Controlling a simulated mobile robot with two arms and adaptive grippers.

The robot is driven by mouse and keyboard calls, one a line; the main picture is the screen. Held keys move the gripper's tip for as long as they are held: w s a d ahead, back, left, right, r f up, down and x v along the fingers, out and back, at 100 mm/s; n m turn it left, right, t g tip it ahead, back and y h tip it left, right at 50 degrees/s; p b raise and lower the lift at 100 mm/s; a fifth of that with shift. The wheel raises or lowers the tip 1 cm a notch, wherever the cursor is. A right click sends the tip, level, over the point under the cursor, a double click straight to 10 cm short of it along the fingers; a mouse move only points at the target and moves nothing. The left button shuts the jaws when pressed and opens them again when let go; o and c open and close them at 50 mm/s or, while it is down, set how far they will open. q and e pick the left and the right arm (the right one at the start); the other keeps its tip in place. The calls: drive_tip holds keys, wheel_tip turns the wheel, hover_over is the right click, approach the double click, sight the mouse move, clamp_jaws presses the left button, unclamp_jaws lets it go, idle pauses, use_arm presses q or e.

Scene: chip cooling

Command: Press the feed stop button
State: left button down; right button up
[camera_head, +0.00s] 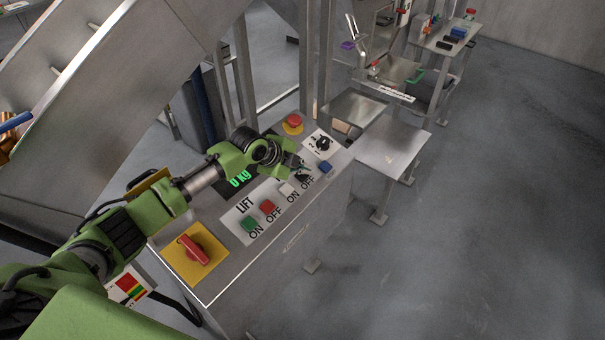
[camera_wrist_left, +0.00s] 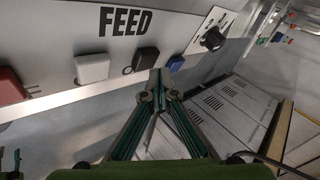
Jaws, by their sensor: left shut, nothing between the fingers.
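The control panel (camera_head: 225,245) has a FEED section with a white button (camera_head: 287,190) above ON and a black button above OFF. In the left wrist view, the white button (camera_wrist_left: 93,68) and the black button (camera_wrist_left: 146,59) sit under the FEED label (camera_wrist_left: 125,20). My left gripper (camera_head: 301,171) is over the FEED section, its fingers shut and empty. In the left wrist view, its fingertips (camera_wrist_left: 158,82) are just below and right of the black button and overlap its edge. I cannot tell whether they touch it. My right gripper is not in view.
A blue button (camera_head: 325,167), a black rotary knob (camera_head: 322,144) and a red emergency button (camera_head: 293,121) are close by. LIFT has green (camera_head: 249,224) and red (camera_head: 267,206) buttons. A red switch on a yellow plate (camera_head: 194,250) is nearer. A metal table (camera_head: 393,145) stands behind.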

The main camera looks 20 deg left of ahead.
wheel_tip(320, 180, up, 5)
drive_tip(key=p, duration=0.4)
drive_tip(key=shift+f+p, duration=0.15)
drive_tip(key=shift+p, duration=0.2)
idle(0.4)
